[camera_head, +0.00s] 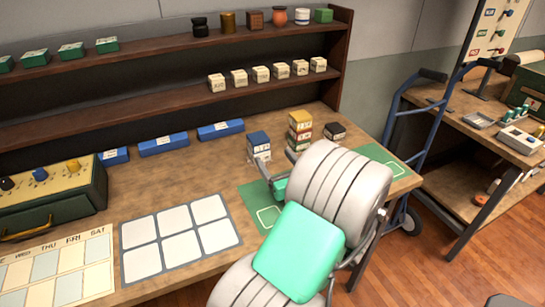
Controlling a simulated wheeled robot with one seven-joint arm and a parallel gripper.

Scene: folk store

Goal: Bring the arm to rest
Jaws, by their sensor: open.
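My arm reaches over the right part of the wooden table (190,185) from the lower edge of the picture. My gripper (262,168) shows only in part past the grey arm links, close to a small stack of blue and white blocks (259,146). I cannot tell whether it touches the stack. A green mat (258,205) lies below and beside the gripper, partly covered by the arm. A second green mat (392,165) lies at the table's right end. A stack of yellow, red and green blocks (300,130) stands behind the arm.
A grid board (180,236), a calendar board (60,268) and a green control box (50,195) lie left. Shelves (180,90) with small boxes rise behind. A blue hand truck (400,120) stands right.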

